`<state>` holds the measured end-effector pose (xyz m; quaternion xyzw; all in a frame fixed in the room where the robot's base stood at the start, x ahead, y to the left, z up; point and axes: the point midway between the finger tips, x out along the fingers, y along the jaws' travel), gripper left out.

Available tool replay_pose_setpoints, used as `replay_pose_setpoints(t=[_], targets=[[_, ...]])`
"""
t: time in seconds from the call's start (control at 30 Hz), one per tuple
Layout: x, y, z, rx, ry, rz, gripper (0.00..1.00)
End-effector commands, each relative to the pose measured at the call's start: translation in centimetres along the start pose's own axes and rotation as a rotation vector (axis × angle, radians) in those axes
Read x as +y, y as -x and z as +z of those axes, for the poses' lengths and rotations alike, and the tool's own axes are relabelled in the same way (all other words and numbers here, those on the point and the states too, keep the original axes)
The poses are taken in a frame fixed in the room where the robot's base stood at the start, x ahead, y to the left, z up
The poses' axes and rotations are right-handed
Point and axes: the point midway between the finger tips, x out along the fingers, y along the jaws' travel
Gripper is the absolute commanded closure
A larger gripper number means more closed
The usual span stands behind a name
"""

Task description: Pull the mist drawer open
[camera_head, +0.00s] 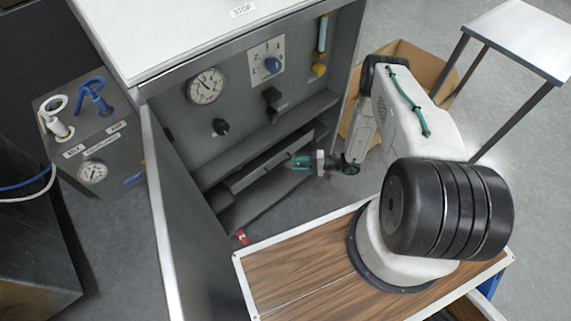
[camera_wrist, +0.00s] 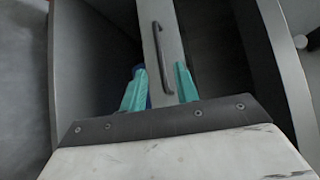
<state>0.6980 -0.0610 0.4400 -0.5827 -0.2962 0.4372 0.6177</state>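The mist drawer's grey front (camera_head: 248,174) is low inside the open cabinet, below the gauge panel. In the wrist view the drawer front (camera_wrist: 149,28) runs up the middle, with its black bar handle (camera_wrist: 161,50) on it. My gripper (camera_head: 293,162) reaches in at the drawer front from the right. In the wrist view its two teal fingers (camera_wrist: 160,72) are apart, one on each side of the handle's lower end, with nothing clamped between them. I cannot tell whether either finger touches the handle. In the head view the gripper hides part of the drawer front.
The open cabinet door (camera_head: 160,200) stands to the left of the drawer. A gauge (camera_head: 206,86), a blue knob (camera_head: 273,65) and black valves are on the panel above. A cardboard box (camera_head: 415,62) and a small table (camera_head: 520,38) stand right. A mixing unit (camera_head: 110,130) is left.

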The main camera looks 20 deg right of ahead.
Motion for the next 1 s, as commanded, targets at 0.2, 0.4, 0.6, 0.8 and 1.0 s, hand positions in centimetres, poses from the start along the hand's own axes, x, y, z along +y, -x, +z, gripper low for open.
replay_pose_setpoints(t=[0.2, 0.4, 0.6, 0.8, 1.0], targets=[[0.0, -3.6, 0.1, -0.005, -0.001, 0.001, 0.69], [0.0, -5.4, 0.1, -0.004, -0.001, 0.001, 0.69], [-0.1, -5.6, 0.1, -0.002, -0.001, 0.001, 0.69], [-0.1, -5.6, 0.1, -0.002, -0.002, 0.001, 1.00], [0.0, -5.5, 0.1, -0.002, -0.002, 0.001, 1.00]])
